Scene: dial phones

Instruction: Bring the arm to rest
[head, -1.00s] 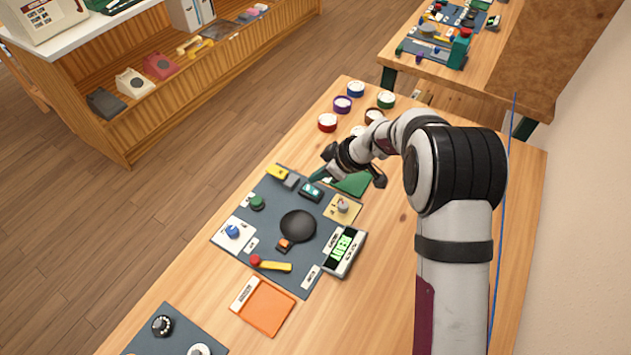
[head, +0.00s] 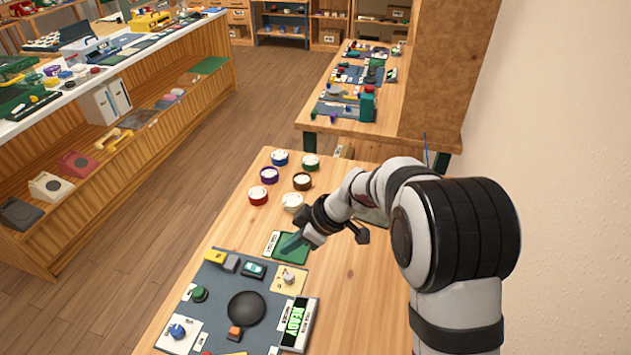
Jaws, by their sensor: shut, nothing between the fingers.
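My gripper (head: 290,243) is shut and empty, its tips pointing down and to the left over the green tray (head: 300,252). I cannot tell how high it hangs above the tray. My arm reaches in from the right and bends down at the wrist. The dark board (head: 217,285) lies at the lower left of the gripper. It bears a black round dome (head: 247,308), a teal device (head: 253,270), a green knob (head: 199,293) and a blue knob (head: 177,332). A display box (head: 298,322) at the board's right edge reads READY in green.
Several round pots with coloured rims, among them a red one (head: 258,195), stand on the table beyond the gripper. Another table (head: 322,122) with boards stands behind. A wooden counter (head: 130,150) with phones is at the left. Bare table (head: 350,290) lies right of the display box.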

